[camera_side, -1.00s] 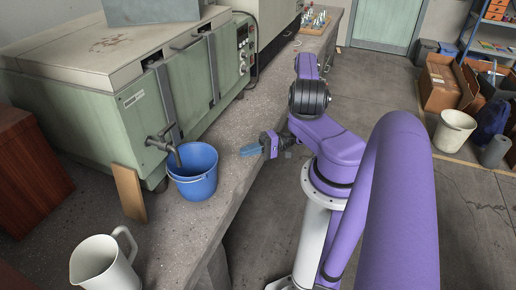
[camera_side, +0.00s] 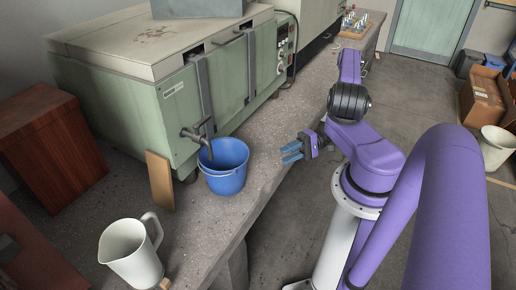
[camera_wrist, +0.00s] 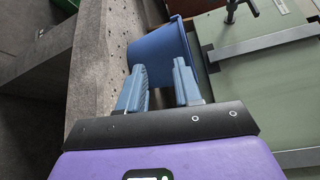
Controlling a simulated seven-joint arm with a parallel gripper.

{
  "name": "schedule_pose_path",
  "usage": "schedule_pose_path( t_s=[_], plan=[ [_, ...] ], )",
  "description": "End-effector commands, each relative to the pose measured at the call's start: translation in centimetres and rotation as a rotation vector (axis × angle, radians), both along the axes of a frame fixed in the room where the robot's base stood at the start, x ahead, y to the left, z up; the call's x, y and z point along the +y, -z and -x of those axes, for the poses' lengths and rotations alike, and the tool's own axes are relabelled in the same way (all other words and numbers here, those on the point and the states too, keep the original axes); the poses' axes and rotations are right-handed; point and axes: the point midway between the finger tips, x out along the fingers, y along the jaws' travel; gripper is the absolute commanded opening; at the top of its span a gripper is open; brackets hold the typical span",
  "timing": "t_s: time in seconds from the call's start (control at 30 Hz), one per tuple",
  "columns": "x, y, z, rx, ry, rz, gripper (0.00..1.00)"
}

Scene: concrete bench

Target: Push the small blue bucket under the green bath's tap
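The small blue bucket (camera_side: 228,180) stands upright on the bench in front of the green bath (camera_side: 165,120). In the side view the bath's tap (camera_side: 207,145) overlaps the bucket's left rim; I cannot tell how far its outlet reaches over the opening. My gripper (camera_side: 290,152) is low over the bench edge, right of the bucket, its fingers apart and pointing at it. In the wrist view the bucket (camera_wrist: 160,48) lies ahead of the open fingers (camera_wrist: 158,82), with nothing held between them. The tap (camera_wrist: 232,12) shows right of the bucket there.
A white jug (camera_side: 130,255) stands at the bench's front. A wooden board (camera_side: 160,182) leans by the bath's corner, left of the bucket. A brown wooden box (camera_side: 50,140) is farther left. The bench edge drops off right of the bucket.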

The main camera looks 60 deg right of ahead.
Motion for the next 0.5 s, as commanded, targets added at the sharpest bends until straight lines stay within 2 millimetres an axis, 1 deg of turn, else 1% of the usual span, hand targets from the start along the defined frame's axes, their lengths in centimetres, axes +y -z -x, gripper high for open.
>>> schedule_pose_path(
  t_s=[0.1,0.2,0.33,0.5],
  plan=[
    [1.7,-0.2,1.0,0.184,-0.16,0.01,0.34],
    [2.6,-0.3,2.0,0.344,-0.276,0.042,0.34],
    [3.3,-0.3,3.3,0.546,-0.396,0.121,0.34],
    [3.2,-0.4,4.7,0.785,-0.497,0.277,0.34]
  ],
)
